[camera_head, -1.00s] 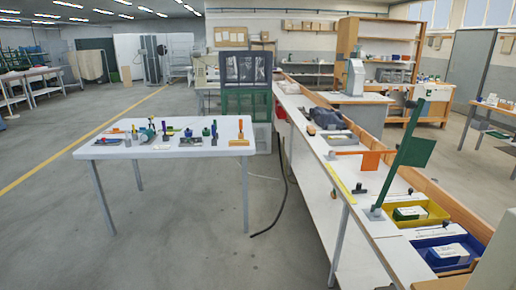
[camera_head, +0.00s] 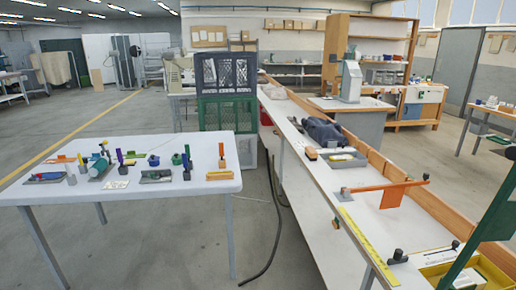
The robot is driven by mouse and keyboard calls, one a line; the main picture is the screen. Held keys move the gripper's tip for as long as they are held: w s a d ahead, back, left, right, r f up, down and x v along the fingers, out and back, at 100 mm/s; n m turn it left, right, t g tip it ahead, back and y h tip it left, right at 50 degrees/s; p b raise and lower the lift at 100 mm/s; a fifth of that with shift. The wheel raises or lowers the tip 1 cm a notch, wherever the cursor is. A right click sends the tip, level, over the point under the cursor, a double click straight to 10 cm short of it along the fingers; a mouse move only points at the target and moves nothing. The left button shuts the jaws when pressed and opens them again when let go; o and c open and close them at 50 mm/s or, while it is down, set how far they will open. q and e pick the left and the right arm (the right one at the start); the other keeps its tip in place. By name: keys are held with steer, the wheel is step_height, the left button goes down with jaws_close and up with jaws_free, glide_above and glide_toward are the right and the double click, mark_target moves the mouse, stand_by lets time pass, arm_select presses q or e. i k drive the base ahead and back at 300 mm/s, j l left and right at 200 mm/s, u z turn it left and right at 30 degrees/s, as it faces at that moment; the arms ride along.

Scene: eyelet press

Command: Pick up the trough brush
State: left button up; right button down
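No object is plainly recognisable as the trough brush at this size. A small upright tool with an orange handle and a wide tan base (camera_head: 220,175) stands near the right end of the white table (camera_head: 120,193) and looks brush-like. A small orange-and-black item (camera_head: 311,153) lies on the long bench (camera_head: 324,205), and I cannot tell what it is. Neither of my grippers is in view.
Several small tools, among them a green rounded one (camera_head: 99,167), crowd the white table. Stacked crates (camera_head: 226,114) stand behind it. An orange flag-like arm (camera_head: 394,193) and a yellow strip (camera_head: 367,247) are on the bench. A black hose (camera_head: 276,225) lies on the floor between.

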mark_target(311, 153)
steer(key=i+j+z, duration=0.15)
steer(key=i+z, duration=0.25)
steer(key=i+j+z, duration=0.25)
steer(key=i+z, duration=0.2)
steer(key=i+j+z, duration=0.8)
steer(key=j, duration=0.15)
steer(key=k+l, duration=0.05)
steer(key=k, duration=0.05)
